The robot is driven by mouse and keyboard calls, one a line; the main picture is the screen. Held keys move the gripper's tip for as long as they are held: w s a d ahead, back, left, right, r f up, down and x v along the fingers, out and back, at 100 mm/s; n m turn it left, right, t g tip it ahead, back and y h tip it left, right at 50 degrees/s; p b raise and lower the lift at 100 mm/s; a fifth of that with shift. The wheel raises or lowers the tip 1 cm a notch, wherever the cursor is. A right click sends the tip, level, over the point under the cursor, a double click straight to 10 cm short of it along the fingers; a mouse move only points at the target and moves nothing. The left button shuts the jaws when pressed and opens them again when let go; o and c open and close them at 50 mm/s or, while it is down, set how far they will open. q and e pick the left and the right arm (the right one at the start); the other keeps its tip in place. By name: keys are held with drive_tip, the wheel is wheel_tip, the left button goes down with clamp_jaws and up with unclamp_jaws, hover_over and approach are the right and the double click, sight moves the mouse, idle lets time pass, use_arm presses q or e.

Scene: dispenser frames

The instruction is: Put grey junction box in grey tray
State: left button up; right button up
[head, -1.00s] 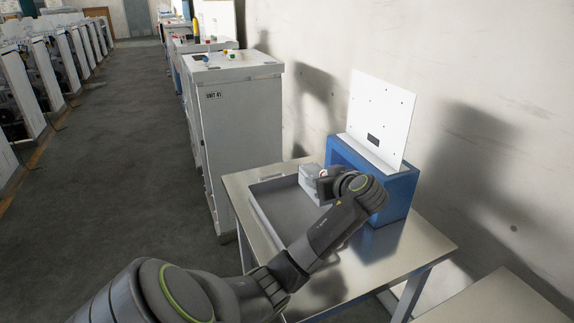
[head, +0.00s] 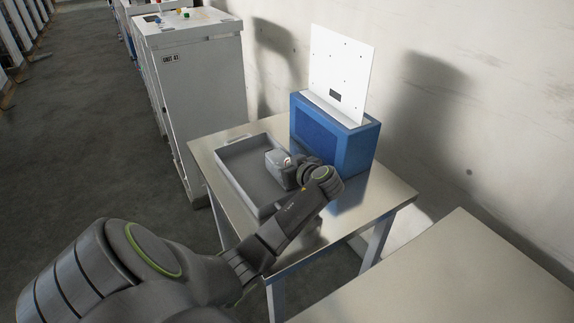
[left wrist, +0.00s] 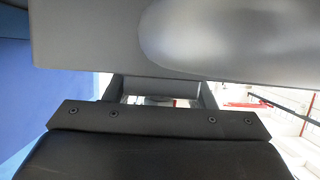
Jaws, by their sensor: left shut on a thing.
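The grey junction box (head: 276,163) shows in the head view, over the right part of the grey tray (head: 225,180). My left gripper (head: 291,176) is shut on the box, coming in from its right side. My wrist hides part of the box and the fingers. I cannot tell whether the box touches the tray floor. The tray is a shallow open one with low walls on the metal table. In the left wrist view, a large smooth grey surface (left wrist: 190,40), probably the box, fills the top. My right gripper is not in view.
A blue housing (head: 357,150) with an upright white plate (head: 338,75) stands just behind and right of the tray. A grey cabinet (head: 200,100) stands beyond the table's left end. The metal tabletop (head: 365,205) is bare at the front right.

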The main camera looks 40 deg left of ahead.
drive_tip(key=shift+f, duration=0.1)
use_arm(q)
drive_tip(key=o, duration=1.1)
drive_tip(key=shift+c, duration=0.2)
drive_tip(key=shift+o, duration=0.3)
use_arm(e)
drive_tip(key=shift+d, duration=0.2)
use_arm(q)
drive_tip(key=shift+r, duration=0.1)
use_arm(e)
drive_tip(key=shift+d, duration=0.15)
use_arm(q)
drive_tip(key=shift+d, duration=0.25)
drive_tip(key=b+v, duration=0.2)
drive_tip(key=v, duration=0.8)
drive_tip(key=shift+s+d+r, duration=0.1)
drive_tip(key=shift+d, duration=0.15)
drive_tip(key=shift+s+d+r, duration=0.15)
drive_tip(key=shift+d+r, duration=0.1)
drive_tip(key=shift+d, duration=0.15)
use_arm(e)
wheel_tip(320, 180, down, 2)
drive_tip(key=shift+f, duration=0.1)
